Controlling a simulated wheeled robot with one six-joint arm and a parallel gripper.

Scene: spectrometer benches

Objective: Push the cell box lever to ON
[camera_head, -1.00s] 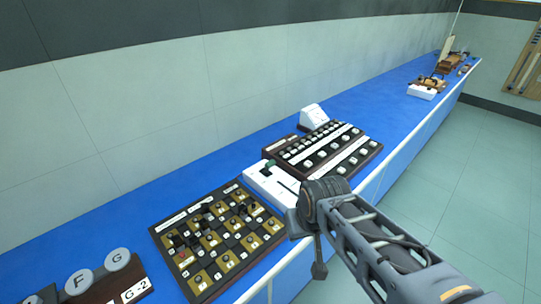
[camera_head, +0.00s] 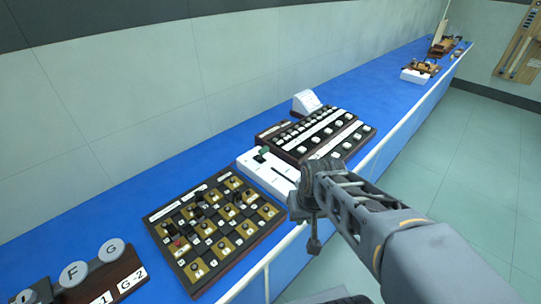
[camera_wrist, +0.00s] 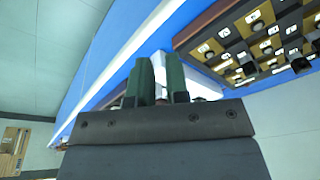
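The cell box appears to be the white box (camera_head: 268,174) on the blue bench, with a green-topped lever (camera_head: 262,154) toward its back and a dark slot on top. The lever's ON or OFF marking is too small to read. My gripper end (camera_head: 304,204) is in front and to the right of the white box, near the bench edge; its fingertips are hidden there. In the wrist view my gripper (camera_wrist: 161,78) has two dark green fingers standing a little apart, with a narrow gap between them. A white surface shows behind the fingers.
A dark switch panel (camera_head: 320,134) stands right behind the white box, and a checkered knob board (camera_head: 213,226) lies to its left. A small white meter (camera_head: 306,102) stands farther back. A pale rail runs along the bench edge; the bench behind the board is clear.

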